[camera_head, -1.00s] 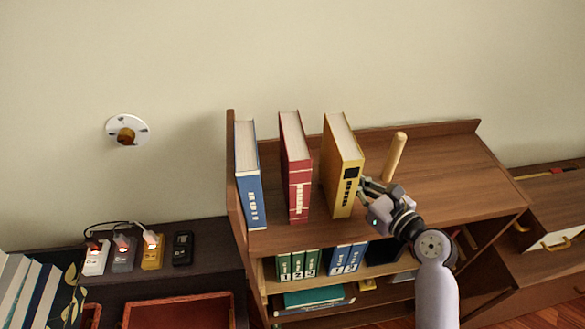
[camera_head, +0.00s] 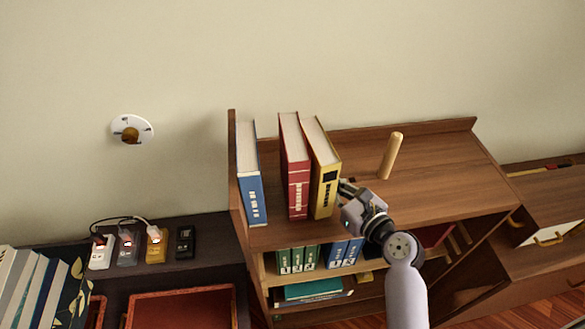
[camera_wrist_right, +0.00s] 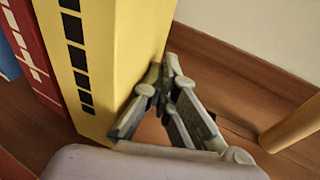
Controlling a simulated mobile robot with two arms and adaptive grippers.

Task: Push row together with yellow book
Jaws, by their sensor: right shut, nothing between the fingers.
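The yellow book (camera_head: 322,170) stands upright on the shelf top in the head view, close against the right side of the red book (camera_head: 296,175). The blue book (camera_head: 250,180) stands at the left end by the shelf's side panel, with a gap between it and the red book. My right gripper (camera_head: 345,188) is shut and empty at the right face of the yellow book. In the right wrist view its closed fingertips (camera_wrist_right: 168,72) are beside the yellow book (camera_wrist_right: 105,55), seemingly touching it. My left gripper is not in view.
A wooden peg (camera_head: 391,155) stands on the shelf top (camera_head: 440,165) to the right of my gripper. The shelf top farther right is clear. Chargers (camera_head: 128,247) sit on the dark cabinet at left.

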